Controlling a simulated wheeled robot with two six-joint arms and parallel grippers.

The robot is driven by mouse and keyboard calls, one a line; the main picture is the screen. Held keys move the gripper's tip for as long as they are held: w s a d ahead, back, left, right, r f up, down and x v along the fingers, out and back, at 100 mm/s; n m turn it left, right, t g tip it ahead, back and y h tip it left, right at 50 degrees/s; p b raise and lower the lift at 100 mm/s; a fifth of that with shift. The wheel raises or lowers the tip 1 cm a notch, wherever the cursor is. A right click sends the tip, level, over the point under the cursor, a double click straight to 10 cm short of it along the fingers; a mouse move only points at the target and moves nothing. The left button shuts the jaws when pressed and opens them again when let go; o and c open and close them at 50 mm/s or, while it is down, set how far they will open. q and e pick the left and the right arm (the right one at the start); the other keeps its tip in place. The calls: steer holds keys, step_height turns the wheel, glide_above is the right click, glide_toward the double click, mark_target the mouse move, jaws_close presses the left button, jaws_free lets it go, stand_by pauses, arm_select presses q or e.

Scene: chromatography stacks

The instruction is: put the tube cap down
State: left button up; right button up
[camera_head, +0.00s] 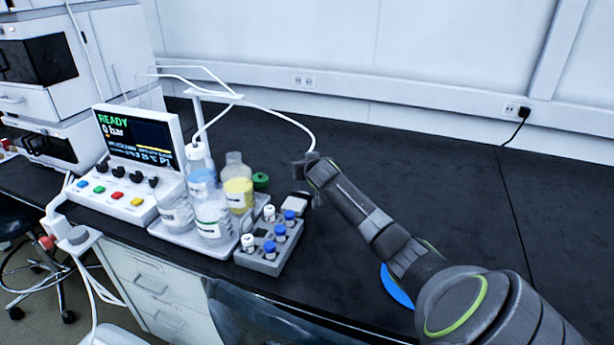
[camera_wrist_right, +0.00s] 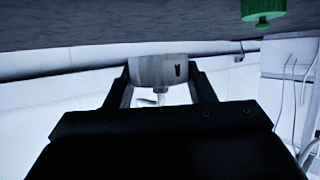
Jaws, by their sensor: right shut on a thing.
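My right gripper (camera_head: 303,172) is above the black bench, just right of the bottle tray. In the right wrist view its two fingers are shut on the tube cap (camera_wrist_right: 158,71), a pale grey-white cylinder with a small dark mark. A thin white tube (camera_head: 285,113) arches over from the stand and ends at the gripper in the head view. The cap itself is hard to make out there. My left gripper is not in view.
A tray (camera_head: 190,240) holds several bottles. A green cap (camera_head: 261,180) is behind it, also in the right wrist view (camera_wrist_right: 263,10). A grey vial rack (camera_head: 262,266) stands in front of the gripper. A blue disc (camera_head: 396,289) lies right. The bench behind is clear.

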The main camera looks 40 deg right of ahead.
steer(key=shift+f, duration=1.7)
steer(key=shift+f+b, duration=0.4)
steer(key=shift+f, duration=0.2)
steer(key=o, duration=1.1)
steer(key=shift+r+p, duration=0.4)
steer(key=shift+r, duration=0.35)
steer(key=shift+s+a, duration=0.15)
steer(key=shift+s, duration=0.1)
steer(key=p+v, duration=0.1)
steer(key=v, duration=1)
steer(key=shift+s+a, duration=0.15)
